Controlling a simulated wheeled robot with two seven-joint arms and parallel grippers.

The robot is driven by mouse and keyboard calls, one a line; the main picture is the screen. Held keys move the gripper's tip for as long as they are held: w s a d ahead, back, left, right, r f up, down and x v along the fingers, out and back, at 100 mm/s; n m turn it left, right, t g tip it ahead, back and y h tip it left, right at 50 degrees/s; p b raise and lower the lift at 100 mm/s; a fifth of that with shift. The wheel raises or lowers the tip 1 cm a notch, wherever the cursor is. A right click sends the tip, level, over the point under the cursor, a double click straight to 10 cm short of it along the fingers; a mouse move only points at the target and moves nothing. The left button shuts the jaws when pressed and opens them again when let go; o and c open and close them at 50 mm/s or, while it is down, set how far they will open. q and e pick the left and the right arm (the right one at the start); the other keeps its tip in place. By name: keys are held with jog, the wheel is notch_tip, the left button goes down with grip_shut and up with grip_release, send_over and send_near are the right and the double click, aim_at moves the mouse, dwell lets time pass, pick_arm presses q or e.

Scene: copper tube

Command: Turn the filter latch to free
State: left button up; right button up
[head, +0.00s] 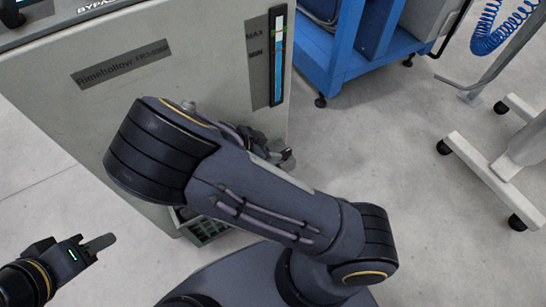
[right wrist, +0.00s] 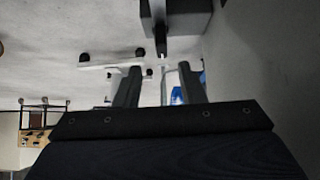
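The grey machine cabinet (head: 190,60) stands at the left in the head view. A dark grille box (head: 205,230) shows low on it, mostly hidden by my right arm. In the right wrist view, a dark block (right wrist: 183,18) juts in at the top, with a dark lever-like bar (right wrist: 159,30) with a pale tip; it may be the filter latch. My right gripper (right wrist: 160,88) is open, with its fingers apart and the bar's tip beyond the gap between them. In the head view it is mostly behind my arm. My left gripper (head: 100,243) is low at the left, far from the latch, its finger gap unclear.
A blue cart (head: 345,50) stands behind the machine. A white wheeled stand (head: 490,175) is at the right, with a blue coiled hose (head: 490,35) above. A level gauge (head: 278,60) is on the cabinet front. Open floor lies right of the cabinet.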

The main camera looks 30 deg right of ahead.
aim_at(284, 152)
jog(key=shift+w+d+f, duration=0.1)
jog(key=shift+w+f, duration=0.05)
jog(key=shift+f, duration=0.15)
jog(key=b+x, duration=0.2)
jog(key=x, duration=0.5)
jog(key=shift+d+b, duration=0.15)
jog(key=shift+b, duration=0.2)
grip_shut()
